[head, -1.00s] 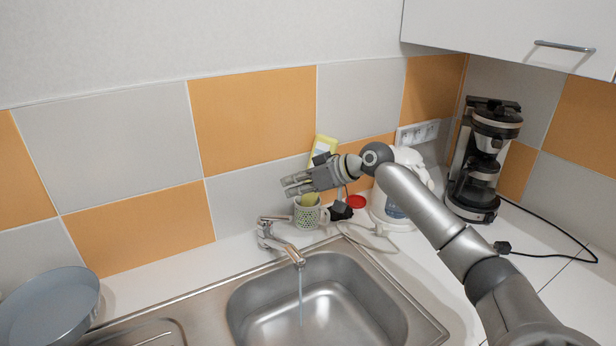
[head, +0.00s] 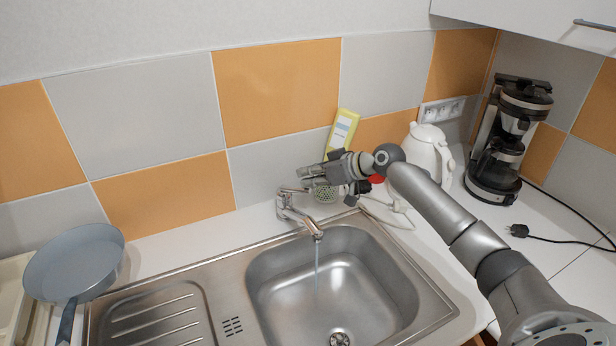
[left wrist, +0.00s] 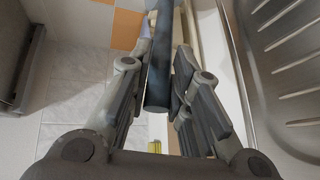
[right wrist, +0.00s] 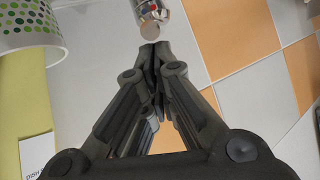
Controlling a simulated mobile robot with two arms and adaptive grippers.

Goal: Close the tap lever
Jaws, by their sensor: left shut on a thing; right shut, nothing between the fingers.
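The chrome tap (head: 298,214) stands behind the sink, its lever (head: 288,191) on top pointing left. A thin stream of water runs from its spout into the basin. My right gripper (head: 303,177) is shut and empty, just above and beside the lever; I cannot tell whether it touches. In the right wrist view, the shut fingertips (right wrist: 152,52) are close to the tap's round chrome end (right wrist: 150,29). My left gripper (left wrist: 157,85) shows only in its wrist view, shut on the blue-grey pan handle (left wrist: 160,60).
The blue-grey pan (head: 75,262) is at the left. A dotted cup (head: 325,194) stands behind my right gripper. A white kettle (head: 430,150) and a coffee maker (head: 506,140) stand at the right. The sink basin (head: 335,290) is empty apart from water.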

